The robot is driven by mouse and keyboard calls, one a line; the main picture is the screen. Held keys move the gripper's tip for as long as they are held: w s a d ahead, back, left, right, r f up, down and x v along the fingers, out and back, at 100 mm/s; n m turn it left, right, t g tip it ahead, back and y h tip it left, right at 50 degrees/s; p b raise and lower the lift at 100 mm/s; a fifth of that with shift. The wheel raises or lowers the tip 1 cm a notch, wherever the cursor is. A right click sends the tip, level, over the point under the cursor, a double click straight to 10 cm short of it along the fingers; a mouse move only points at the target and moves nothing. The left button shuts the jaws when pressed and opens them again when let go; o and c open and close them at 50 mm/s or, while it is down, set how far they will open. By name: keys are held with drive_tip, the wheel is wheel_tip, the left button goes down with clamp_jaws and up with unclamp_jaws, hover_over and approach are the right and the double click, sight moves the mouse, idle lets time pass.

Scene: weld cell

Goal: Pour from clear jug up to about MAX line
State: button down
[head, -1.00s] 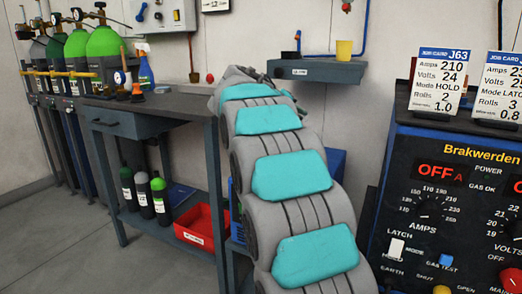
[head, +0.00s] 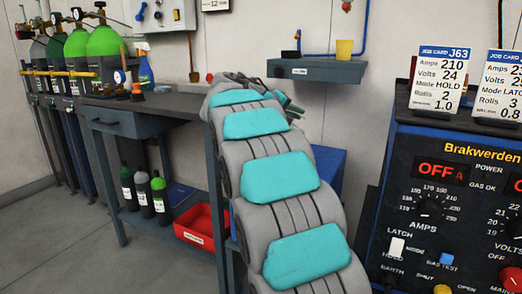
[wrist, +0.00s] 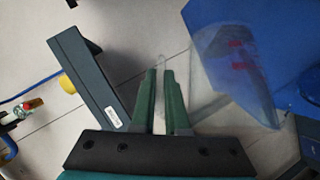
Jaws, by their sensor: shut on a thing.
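My gripper (wrist: 162,72) shows in the wrist view with its two green fingers close together. A clear, faint edge stands between the fingertips; I take it for part of the clear jug. A see-through vessel with red marks (wrist: 236,62) lies right of the fingers in the wrist view, in front of a blue surface. I take it for the jug, but its outline is faint, the marks are unreadable, and I cannot make out a liquid level. In the head view, my gripper (head: 290,108) shows only partly behind my arm, and the jug cannot be made out there.
A wall shelf (head: 318,70) carries a yellow cup (head: 344,49) and a small dark cup. A workbench (head: 150,106) with a spray bottle stands left. A red bin (head: 200,222) sits low beneath it. A blue box (head: 328,175) is behind my arm. A welder panel (head: 455,200) fills the right.

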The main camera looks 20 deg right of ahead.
drive_tip(key=shift+s+d, duration=0.1)
drive_tip(key=shift+d, duration=0.35)
idle(0.6)
drive_tip(key=shift+w+a+r+n+h+p, duration=0.35)
drive_tip(key=shift+a+r+n+h, duration=0.15)
drive_tip(key=shift+a+r+h, duration=0.3)
idle(3.8)
drive_tip(key=shift+d+f, duration=0.15)
drive_tip(key=s+d+f+m+y, duration=0.1)
drive_tip(key=s+d+f+m+y+b, duration=0.1)
drive_tip(key=d+y, duration=0.1)
drive_tip(key=shift+f, duration=0.25)
drive_tip(key=shift+d+f+m+y, duration=0.1)
drive_tip(key=shift+f+m+y, duration=0.15)
drive_tip(key=shift+m+y, duration=0.05)
drive_tip(key=shift+d+t+y, duration=0.15)
drive_tip(key=shift+t+y, duration=0.15)
idle(1.1)
